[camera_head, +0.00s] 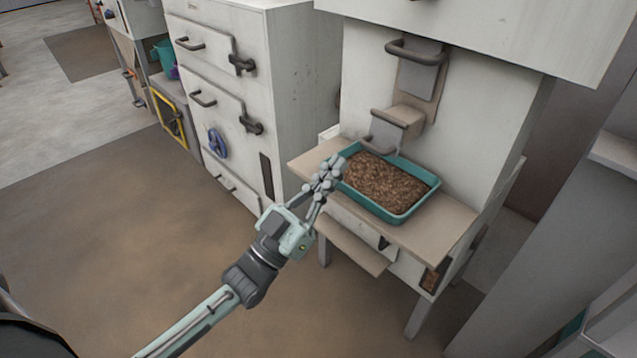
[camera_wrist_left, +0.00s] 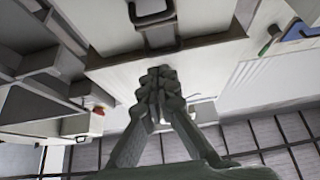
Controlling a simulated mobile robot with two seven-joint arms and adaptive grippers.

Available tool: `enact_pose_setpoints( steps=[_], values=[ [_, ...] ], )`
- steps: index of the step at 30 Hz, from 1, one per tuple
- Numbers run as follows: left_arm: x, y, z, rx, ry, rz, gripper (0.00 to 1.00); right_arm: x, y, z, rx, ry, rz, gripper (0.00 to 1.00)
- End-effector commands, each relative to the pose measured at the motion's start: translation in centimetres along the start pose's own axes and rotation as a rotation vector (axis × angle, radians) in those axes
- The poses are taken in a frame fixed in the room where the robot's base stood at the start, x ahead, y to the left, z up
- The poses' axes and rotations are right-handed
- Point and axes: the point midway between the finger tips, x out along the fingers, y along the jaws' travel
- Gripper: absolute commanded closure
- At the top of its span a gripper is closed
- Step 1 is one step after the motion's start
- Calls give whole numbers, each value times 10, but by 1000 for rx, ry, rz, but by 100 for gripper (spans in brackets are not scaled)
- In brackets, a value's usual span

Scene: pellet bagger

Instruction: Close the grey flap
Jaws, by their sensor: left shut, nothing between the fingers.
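A small grey flap (camera_head: 386,131) with a dark bar handle hangs at the mouth of a beige chute (camera_head: 406,116) on the pale machine. I cannot tell how far it stands open. Higher up, a second grey plate (camera_head: 420,77) has its own bar handle. A teal tray (camera_head: 404,216) full of brown pellets (camera_head: 380,182) sits on the shelf below the chute. My left gripper (camera_head: 332,170) is shut and empty, by the tray's left corner, below and left of the flap. Its closed fingers also show in the left wrist view (camera_wrist_left: 158,80). My right gripper is out of view.
The beige shelf (camera_head: 440,238) sticks out under the tray, with a lower ledge (camera_head: 350,246) beneath it. A pale cabinet (camera_head: 235,80) with dark handles and a blue knob (camera_head: 217,143) stands to the left. Grey structures close off the right. The floor at left is open.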

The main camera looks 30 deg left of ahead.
Motion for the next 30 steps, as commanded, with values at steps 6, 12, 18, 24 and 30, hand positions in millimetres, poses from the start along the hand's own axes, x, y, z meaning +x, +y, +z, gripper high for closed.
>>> enact_pose_setpoints(
  steps=[6,12,18,24,30],
  values=[
    [49,0,-2,1,3,0,100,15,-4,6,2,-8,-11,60],
    [52,0,29,1,-1,-1,100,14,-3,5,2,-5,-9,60],
    [55,0,38,1,0,-1,100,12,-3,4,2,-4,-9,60],
    [54,0,39,1,0,-1,100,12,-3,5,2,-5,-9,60],
    [54,0,42,1,5,-1,100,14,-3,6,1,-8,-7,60]
  ],
)
